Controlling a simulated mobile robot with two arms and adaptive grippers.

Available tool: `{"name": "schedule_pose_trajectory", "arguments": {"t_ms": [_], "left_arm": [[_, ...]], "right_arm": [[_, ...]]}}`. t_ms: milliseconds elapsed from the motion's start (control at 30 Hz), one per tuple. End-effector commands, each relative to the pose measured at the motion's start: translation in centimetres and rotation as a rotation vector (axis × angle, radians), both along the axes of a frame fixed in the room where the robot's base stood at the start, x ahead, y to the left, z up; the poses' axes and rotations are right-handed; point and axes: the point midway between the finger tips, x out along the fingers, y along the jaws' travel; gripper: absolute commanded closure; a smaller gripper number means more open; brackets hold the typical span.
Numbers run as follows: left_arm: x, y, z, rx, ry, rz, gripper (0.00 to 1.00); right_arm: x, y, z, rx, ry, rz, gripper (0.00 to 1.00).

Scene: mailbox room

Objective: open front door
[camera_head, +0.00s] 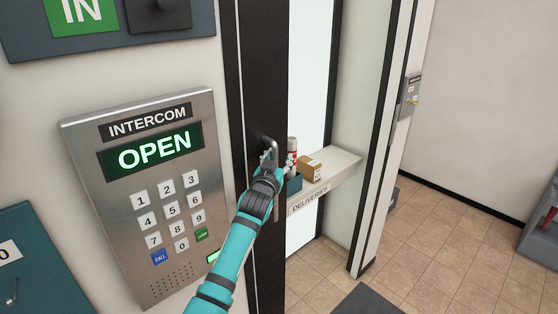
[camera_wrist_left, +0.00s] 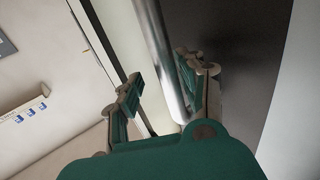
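The front door (camera_head: 262,70) shows in the head view as a dark upright stile beside a bright glass pane. I cannot tell whether it is ajar. A metal pull handle (camera_head: 266,143) is on the stile. My left gripper (camera_head: 272,160) is at the handle and partly hides it. In the left wrist view the handle is a shiny bar (camera_wrist_left: 163,45) running between the two fingers of my left gripper (camera_wrist_left: 159,72). The fingers are spread, with a gap at least on the left side of the bar. The right gripper is not in view.
A steel intercom (camera_head: 150,195) with a lit OPEN display and keypad is on the wall left of the door. A DELIVERIES shelf (camera_head: 335,168) right of the handle holds a small box (camera_head: 310,169) and a spray can (camera_head: 292,150).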

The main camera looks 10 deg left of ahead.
Motion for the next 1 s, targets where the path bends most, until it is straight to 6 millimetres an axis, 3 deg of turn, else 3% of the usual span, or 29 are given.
{"name": "schedule_pose_trajectory", "arguments": {"t_ms": [267,800,1000], "left_arm": [[-0.7,0.3,-0.2,0.002,0.003,0.003,0.6],[-10.0,0.3,-0.2,0.0,0.001,-0.001,0.6],[-11.8,0.3,-0.1,0.001,0.001,-0.001,0.6]], "right_arm": [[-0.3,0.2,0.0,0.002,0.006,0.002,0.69],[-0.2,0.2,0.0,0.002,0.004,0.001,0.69],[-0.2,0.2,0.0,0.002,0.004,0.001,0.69]]}}
